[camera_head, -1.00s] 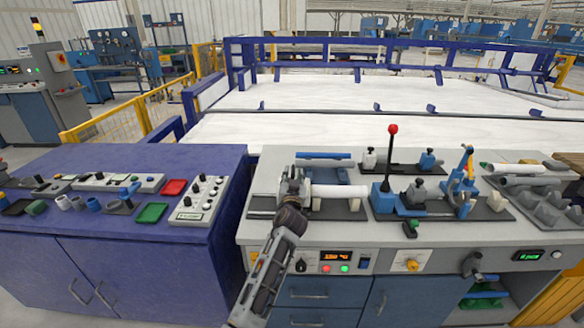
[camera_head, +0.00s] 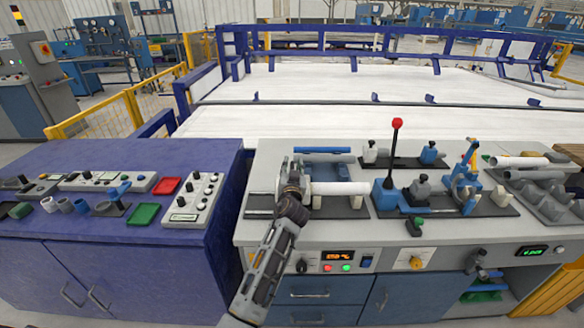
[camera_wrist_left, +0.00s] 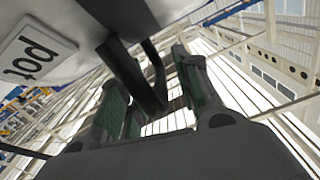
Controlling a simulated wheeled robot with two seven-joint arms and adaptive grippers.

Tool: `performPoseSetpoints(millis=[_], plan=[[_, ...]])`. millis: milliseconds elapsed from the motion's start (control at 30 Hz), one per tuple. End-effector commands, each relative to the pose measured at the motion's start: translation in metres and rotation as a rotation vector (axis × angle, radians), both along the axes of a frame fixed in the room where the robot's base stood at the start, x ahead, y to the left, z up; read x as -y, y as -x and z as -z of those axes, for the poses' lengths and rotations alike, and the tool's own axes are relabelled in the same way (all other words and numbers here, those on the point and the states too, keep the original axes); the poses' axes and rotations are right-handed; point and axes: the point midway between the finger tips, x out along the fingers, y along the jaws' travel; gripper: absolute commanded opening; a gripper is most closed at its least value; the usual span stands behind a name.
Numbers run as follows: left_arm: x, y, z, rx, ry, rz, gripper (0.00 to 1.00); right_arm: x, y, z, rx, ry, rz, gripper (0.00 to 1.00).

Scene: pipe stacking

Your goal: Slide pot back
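My left gripper (camera_head: 288,168) is over the left part of the grey bench, just left of the white pipe (camera_head: 342,188). In the left wrist view the fingers (camera_wrist_left: 160,108) with green pads stand apart. Dark bars (camera_wrist_left: 148,75) run down between them; I cannot tell whether the pads touch them. A plate reading "pot" (camera_wrist_left: 35,55) is on a pale surface at the upper left of that view. I cannot make out a pot in the head view; the gripper may cover it. My right gripper is not in view.
A red-topped lever (camera_head: 397,124), clamps and blue fittings stand right of the pipe. A blue pipe (camera_head: 322,150) lies behind it. The purple bench (camera_head: 110,235) holds a control box (camera_head: 194,200), trays and small parts. A white surface (camera_head: 330,85) lies behind.

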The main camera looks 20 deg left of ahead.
Motion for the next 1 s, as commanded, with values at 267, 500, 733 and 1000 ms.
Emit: performPoseSetpoints(millis=[267, 500, 733, 1000], plan=[[0.000, 0.000, 0.000, 0.000, 0.000, 0.000, 0.03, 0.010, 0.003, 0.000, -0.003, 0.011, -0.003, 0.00], [0.000, 0.000, -0.001, 0.001, 0.000, 0.000, 0.00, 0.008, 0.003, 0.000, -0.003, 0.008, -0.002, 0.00], [-0.004, 0.001, -0.001, 0.001, -0.001, -0.001, 0.00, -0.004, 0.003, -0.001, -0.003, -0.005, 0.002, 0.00], [-0.042, 0.012, -0.002, 0.000, -0.001, -0.004, 0.00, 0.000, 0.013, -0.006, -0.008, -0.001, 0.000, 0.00]])
